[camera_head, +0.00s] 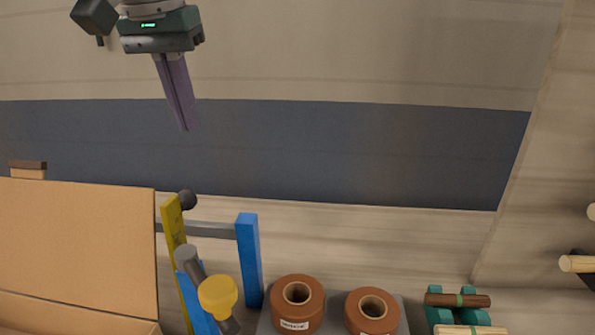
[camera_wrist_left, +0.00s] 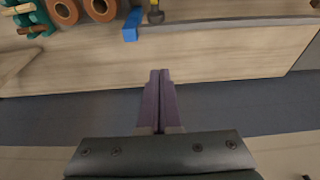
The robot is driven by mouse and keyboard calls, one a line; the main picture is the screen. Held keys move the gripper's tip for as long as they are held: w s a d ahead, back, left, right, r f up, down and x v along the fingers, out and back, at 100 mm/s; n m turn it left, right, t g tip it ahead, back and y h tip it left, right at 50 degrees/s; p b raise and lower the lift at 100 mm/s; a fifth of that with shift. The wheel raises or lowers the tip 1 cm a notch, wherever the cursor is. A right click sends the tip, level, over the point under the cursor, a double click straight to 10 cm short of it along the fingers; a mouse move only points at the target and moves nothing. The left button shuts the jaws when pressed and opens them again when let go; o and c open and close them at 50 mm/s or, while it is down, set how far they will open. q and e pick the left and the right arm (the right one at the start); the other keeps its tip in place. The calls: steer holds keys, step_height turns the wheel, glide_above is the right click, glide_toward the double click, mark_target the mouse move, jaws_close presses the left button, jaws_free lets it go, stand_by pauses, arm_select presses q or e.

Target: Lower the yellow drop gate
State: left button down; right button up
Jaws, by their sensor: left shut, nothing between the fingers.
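The yellow drop gate (camera_head: 173,225) is a narrow yellow bar standing nearly upright, with a black ball knob (camera_head: 187,199) at its upper end. It stands beside the cardboard box, left of a blue post (camera_head: 249,260). In the left wrist view the dark knob (camera_wrist_left: 155,16) shows at the top edge, beside the blue post (camera_wrist_left: 131,26). My left gripper (camera_head: 187,129) points down with its purple fingers together and empty, above the picture position of the knob and apart from it. Its closed fingers also show in the left wrist view (camera_wrist_left: 160,73). My right gripper is not in view.
An open cardboard box (camera_head: 80,240) stands left of the gate. A yellow round-headed part (camera_head: 218,295) is in front of the posts. Two brown rolls (camera_head: 297,305) (camera_head: 372,312) and a green rack with wooden rods (camera_head: 460,300) are to the right.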

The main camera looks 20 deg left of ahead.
arm_select(q)
steer(key=s+x, duration=0.1)
steer(key=x, duration=0.9)
steer(key=shift+s+d+r+p, duration=0.15)
steer(key=shift+s+p, duration=0.45)
steer(key=shift+s+d+r+p, duration=0.15)
steer(key=shift+s+d+p, duration=0.05)
steer(key=shift+s+p, duration=0.35)
steer(key=shift+s+d+r+p, duration=0.15)
steer(key=shift+s+p, duration=0.45)
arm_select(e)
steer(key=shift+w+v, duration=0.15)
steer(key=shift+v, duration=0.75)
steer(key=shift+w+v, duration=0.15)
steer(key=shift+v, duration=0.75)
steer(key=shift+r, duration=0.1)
